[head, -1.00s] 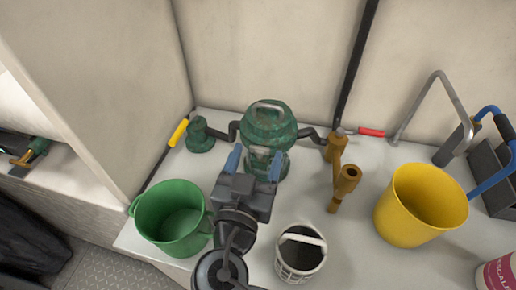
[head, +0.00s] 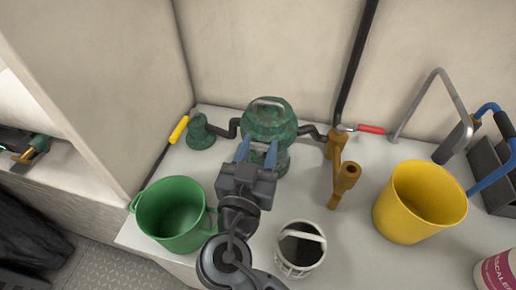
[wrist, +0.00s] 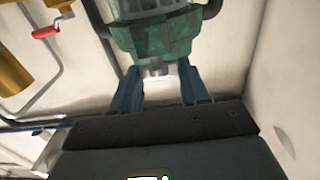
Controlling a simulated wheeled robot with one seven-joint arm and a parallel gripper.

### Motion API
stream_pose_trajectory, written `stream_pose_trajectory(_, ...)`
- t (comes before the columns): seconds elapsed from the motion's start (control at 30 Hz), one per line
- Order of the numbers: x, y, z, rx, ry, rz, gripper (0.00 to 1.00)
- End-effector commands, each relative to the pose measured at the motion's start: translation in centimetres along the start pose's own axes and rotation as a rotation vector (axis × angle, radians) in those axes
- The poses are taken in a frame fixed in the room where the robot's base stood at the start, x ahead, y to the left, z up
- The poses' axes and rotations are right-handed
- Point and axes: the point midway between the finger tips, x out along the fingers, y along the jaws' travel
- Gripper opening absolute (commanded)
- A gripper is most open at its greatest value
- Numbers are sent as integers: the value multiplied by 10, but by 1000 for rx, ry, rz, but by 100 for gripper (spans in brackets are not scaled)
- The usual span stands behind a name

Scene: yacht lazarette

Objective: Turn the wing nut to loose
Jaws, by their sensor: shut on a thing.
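A green mottled strainer body (head: 268,122) stands on the white bench against the back wall, with a grey handle on top. A small silver-grey piece on its front, which I take for the wing nut (wrist: 157,71), lies between my fingertips. My gripper (head: 257,152) has blue fingers and reaches up to the strainer's near side. It is shut on that piece. In the wrist view, the green body (wrist: 155,38) fills the top centre, beyond the fingertips. The fingers hide much of the nut, and I cannot tell its turn angle.
A green bucket (head: 172,210) is left of my arm and a white basket (head: 300,250) is right of it. Brown pipe fittings (head: 338,175) with a red-handled valve (head: 371,129) stand right of the strainer. A yellow-handled valve (head: 179,129) is left. A yellow bucket (head: 420,205) stands further right.

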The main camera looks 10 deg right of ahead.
Motion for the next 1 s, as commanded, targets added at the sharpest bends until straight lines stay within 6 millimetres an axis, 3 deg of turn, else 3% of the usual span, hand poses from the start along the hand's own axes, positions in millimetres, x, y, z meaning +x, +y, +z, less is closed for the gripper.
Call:
stream_pose_trajectory(0.23, 0, 2, 2, 0, -3, -31, 14)
stream_pose_trajectory(0.63, 1, 5, 2, -1, -2, -260, 14)
stream_pose_trajectory(1.0, 0, 4, 1, -1, -1, -282, 14)
